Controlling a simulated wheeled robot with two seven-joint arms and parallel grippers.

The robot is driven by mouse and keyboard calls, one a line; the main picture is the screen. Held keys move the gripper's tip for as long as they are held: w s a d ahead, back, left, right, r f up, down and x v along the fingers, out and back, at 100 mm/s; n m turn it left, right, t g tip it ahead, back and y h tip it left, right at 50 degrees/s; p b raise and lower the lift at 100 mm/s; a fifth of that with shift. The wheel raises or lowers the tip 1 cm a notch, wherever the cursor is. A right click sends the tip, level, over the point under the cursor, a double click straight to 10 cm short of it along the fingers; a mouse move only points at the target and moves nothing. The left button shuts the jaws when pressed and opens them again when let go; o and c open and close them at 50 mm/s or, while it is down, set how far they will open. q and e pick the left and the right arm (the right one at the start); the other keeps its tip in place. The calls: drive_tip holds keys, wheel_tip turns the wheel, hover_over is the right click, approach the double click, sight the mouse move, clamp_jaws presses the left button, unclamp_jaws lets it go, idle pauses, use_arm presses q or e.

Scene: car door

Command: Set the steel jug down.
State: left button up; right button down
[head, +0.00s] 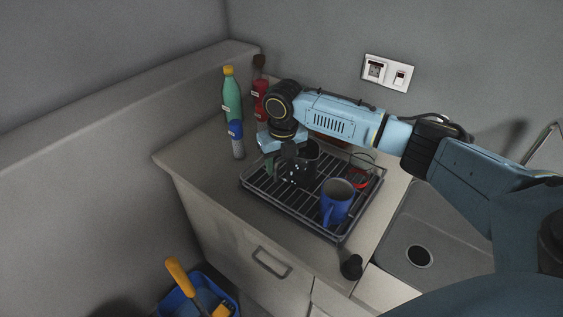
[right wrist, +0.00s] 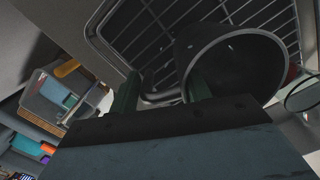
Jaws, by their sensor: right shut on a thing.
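The steel jug (head: 304,166) looks dark grey with pale specks in the head view. It is upright or nearly so at the far part of a black wire rack (head: 337,238). I cannot tell whether its base touches the wires. In the right wrist view the jug's round open mouth (right wrist: 240,62) faces the camera, with the rack's bars behind it. My right gripper (head: 281,165) is at the jug's left side, shut on it. In the right wrist view one finger overlaps the jug's rim and the other is outside; the exact grip is hidden. My left gripper is out of view.
A blue mug (head: 335,204) stands on the rack's near right part, with a red-rimmed item (head: 359,179) behind it. Green (head: 232,100), red (head: 260,98) and blue-capped (head: 236,141) bottles stand left of the rack. A sink (head: 440,235) is at right. The counter's left front is clear.

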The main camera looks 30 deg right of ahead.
drive_tip(key=shift+f, duration=0.1)
drive_tip(key=shift+f, duration=0.15)
drive_tip(key=c, duration=0.7)
unclamp_jaws()
drive_tip(key=shift+o, duration=0.2)
drive_tip(key=r, duration=0.8)
drive_tip(key=s+r, duration=0.1)
drive_tip(key=r, duration=0.3)
drive_tip(key=shift+a+r, duration=0.1)
drive_tip(key=shift+r, duration=0.15)
